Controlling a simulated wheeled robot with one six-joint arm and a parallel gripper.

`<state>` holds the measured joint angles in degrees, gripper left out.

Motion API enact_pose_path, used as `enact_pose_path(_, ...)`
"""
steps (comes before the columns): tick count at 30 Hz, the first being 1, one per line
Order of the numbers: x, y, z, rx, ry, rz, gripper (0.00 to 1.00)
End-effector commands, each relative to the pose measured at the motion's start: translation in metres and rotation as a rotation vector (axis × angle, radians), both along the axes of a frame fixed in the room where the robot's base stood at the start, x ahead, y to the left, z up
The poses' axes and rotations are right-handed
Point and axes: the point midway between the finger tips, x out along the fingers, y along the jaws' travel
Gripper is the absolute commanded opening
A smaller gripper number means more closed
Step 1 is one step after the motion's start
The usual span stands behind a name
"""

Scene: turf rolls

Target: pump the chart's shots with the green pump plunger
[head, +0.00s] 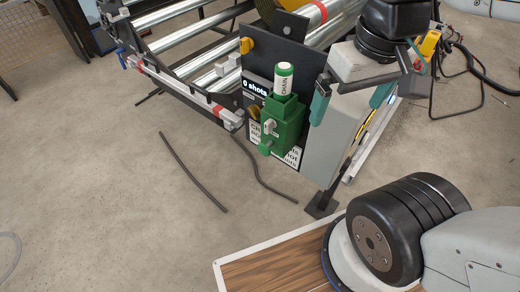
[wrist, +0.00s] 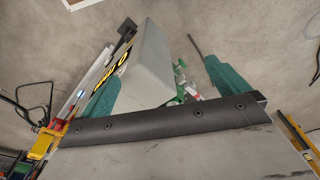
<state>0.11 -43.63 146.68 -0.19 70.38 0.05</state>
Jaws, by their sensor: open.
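The green pump (head: 283,122) is mounted on a dark plate at the front of the roller machine. Its upright plunger (head: 284,80) has a green top and a white band with dark lettering. A display (head: 256,88) beside it reads "0 shots". A white chart (head: 291,157) shows behind and below the pump, which hides much of its text. My gripper (head: 346,112) is open and empty, right of the plunger, its teal fingers apart in front of a grey box. In the wrist view, green and white pump parts (wrist: 182,88) show small between the fingers, partly hidden.
The grey box (head: 338,130) stands close right of the pump. Metal rollers (head: 185,55) lie behind. Yellow knobs (head: 246,45) stick out from the plate. Dark rods (head: 193,172) lie on the floor. A wood-topped surface (head: 270,272) is at the bottom. Open floor is at left.

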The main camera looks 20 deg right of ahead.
Motion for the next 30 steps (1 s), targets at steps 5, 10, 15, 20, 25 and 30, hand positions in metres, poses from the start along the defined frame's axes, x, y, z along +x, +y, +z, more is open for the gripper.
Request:
enact_pose_path(5, 0.0000, 0.0000, 0.0000, 0.000, 0.000, 0.000, 1.00)
enact_pose_path(10, 0.0000, 0.0000, 0.0000, 0.000, 0.000, 0.000, 0.89)
enact_pose_path(15, 0.0000, 0.0000, 0.0000, 0.000, 0.000, 0.000, 0.42)
enact_pose_path(20, 0.0000, 0.0000, 0.0000, 0.000, 0.000, 0.000, 0.00)
enact_pose_path(25, 0.0000, 0.0000, 0.0000, 0.000, 0.000, 0.000, 0.00)
enact_pose_path(30, 0.0000, 0.0000, 0.0000, 0.000, 0.000, 0.000, 0.00)
